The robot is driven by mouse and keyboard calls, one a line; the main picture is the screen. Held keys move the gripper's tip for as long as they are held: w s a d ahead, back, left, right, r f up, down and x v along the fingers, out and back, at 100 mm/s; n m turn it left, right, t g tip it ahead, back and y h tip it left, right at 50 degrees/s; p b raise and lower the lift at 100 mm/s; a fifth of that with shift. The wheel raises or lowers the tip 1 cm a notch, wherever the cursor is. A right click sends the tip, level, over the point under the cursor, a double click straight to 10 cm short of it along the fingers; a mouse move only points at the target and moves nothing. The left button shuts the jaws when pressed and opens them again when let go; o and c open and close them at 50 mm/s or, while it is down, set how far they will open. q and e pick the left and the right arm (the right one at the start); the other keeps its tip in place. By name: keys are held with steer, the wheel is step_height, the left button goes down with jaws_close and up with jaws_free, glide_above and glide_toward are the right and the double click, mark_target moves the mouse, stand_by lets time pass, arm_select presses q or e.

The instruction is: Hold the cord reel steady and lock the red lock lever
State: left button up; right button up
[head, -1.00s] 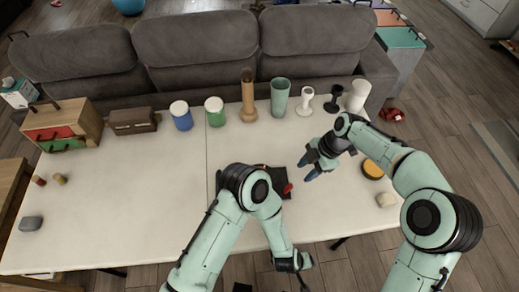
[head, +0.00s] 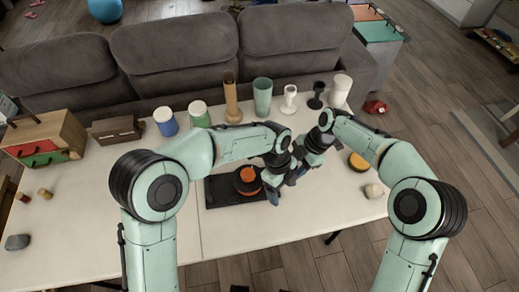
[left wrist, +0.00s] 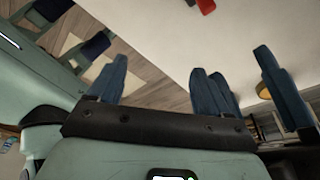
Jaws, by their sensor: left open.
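The cord reel (head: 246,180), with an orange top and black body, sits on a dark flat base (head: 215,193) at the table's front middle. My left gripper (head: 273,192) is open, pointing down close to the reel's right side. Whether it touches the reel is unclear. My right gripper (head: 297,175) is close beside it on the right, partly overlapped; its jaw state is unclear. The red lock lever cannot be made out in the head view, where the grippers cover the base's right end. A red piece (left wrist: 206,6) at the left wrist view's top edge may be it.
A yellow disc (head: 358,161) and a pale lump (head: 374,190) lie right of the grippers. Cups and jars, including a green cup (head: 262,96), line the back edge before the grey sofa (head: 185,55). The table's left middle is mostly clear.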

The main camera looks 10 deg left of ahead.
mark_target(248, 173)
arm_select(q)
steer(key=w+a+r+m+t+y, duration=0.1)
steer(key=w+a+r+m, duration=0.25)
steer(key=a, duration=0.25)
steer(key=w+a+r+m+t+y, duration=0.1)
steer(key=w+a+r+m, duration=0.1)
steer(key=w+a+r, duration=0.3)
steer(key=f, duration=1)
steer(key=s+f, duration=0.1)
steer(key=f, duration=0.4)
steer(key=shift+s+a+f, duration=0.1)
steer(key=shift+a+f, duration=0.15)
steer(key=shift+f, duration=0.05)
